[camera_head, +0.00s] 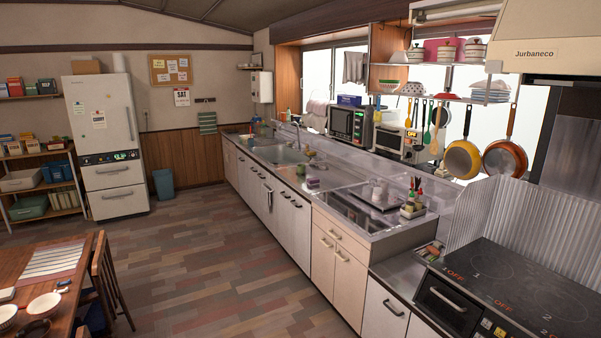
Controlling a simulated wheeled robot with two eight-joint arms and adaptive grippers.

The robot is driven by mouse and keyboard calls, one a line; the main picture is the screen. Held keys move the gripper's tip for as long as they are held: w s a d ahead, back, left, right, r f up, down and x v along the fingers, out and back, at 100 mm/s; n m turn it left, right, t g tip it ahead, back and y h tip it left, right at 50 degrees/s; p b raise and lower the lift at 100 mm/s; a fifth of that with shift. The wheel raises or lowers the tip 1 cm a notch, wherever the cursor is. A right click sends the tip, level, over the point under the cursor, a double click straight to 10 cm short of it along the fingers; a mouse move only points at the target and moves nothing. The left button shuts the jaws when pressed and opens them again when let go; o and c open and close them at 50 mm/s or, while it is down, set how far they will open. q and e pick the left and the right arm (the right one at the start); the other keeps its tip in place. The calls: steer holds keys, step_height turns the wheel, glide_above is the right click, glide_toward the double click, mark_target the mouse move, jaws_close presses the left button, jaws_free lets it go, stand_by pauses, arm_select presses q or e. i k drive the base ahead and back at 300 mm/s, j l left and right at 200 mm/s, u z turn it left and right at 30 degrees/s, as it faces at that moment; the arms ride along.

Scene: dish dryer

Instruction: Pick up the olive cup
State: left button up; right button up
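I cannot pick out the olive cup with certainty. A small olive-yellow item (311,153) stands at the back of the counter, right of the sink, but it is too small to tell what it is. A small greenish item (301,171) sits on the counter nearer the front, also too small to name. Neither of my grippers shows in the view.
A long kitchen counter (318,205) runs along the right, with a sink (278,155) and a tray (357,196) bearing pale dishware. A stove (515,295) is at the right. A wooden table (80,290) and chair (107,281) stand left. The floor (215,255) between is clear.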

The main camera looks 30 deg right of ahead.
mark_target(300, 168)
steer(key=i+l+z, duration=0.1)
steer(key=i+l, duration=0.2)
steer(key=i+l+z, duration=0.15)
steer(key=i, duration=1.1)
steer(key=i+l+u, duration=0.1)
steer(key=i, duration=0.7)
steer(key=i+l, duration=0.15)
steer(key=i, duration=0.65)
steer(key=i+z, duration=0.25)
steer(key=i, duration=0.2)
steer(key=i+z, duration=0.25)
steer(key=i, duration=0.25)
steer(key=i+j+z, duration=0.25)
steer(key=i, duration=0.2)
steer(key=i+j+z, duration=0.25)
steer(key=i, duration=0.15)
steer(key=i+l, duration=0.05)
